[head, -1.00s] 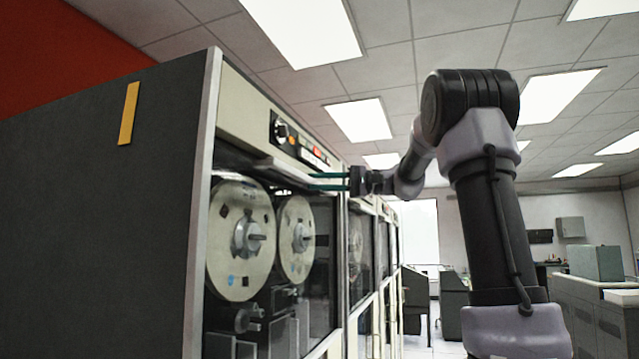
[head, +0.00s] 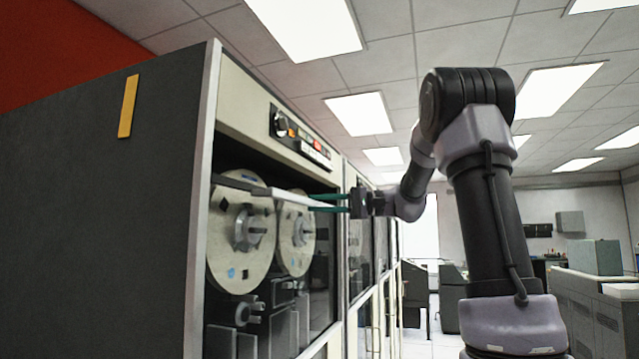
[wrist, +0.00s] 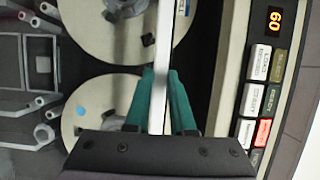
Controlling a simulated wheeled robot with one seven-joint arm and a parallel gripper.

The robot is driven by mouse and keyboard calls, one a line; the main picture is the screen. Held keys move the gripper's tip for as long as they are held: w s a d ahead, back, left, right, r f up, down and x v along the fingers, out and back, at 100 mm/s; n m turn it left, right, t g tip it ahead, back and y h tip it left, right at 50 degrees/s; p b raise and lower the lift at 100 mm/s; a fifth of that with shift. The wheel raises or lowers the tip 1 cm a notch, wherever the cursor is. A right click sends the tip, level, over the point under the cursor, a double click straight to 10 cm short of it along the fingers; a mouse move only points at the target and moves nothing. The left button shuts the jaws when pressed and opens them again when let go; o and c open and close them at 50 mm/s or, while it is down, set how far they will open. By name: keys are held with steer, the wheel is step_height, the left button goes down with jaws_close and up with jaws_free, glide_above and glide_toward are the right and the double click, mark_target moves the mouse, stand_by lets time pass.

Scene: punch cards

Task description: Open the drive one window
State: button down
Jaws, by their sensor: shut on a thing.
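The nearest tape drive's window has a pale top bar (head: 272,193) that lies across the upper part of the two tape reels (head: 240,235). The bay above the bar is open and dark. My gripper (head: 328,203) has its green fingers at the right end of this bar. In the wrist view the green fingers (wrist: 161,105) are shut on the pale bar, one on each side. The bar (wrist: 163,50) runs up the picture in front of the reels (wrist: 105,100). The window's glass is hard to make out.
A control panel (head: 300,138) with a knob and coloured buttons is above the bay. More drives (head: 365,230) stand in a row to the right. Consoles (head: 595,300) stand farther right. The grey cabinet side (head: 95,230) fills the left.

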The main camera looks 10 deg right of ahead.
step_height(320, 180, down, 36)
steer(key=shift+f, duration=0.2)
steer(key=c, duration=0.8)
jaws_free()
steer(key=shift+o, duration=0.2)
steer(key=shift+d, duration=0.15)
steer(key=s+d, duration=0.2)
steer(key=d, duration=0.8)
steer(key=shift+d, duration=0.2)
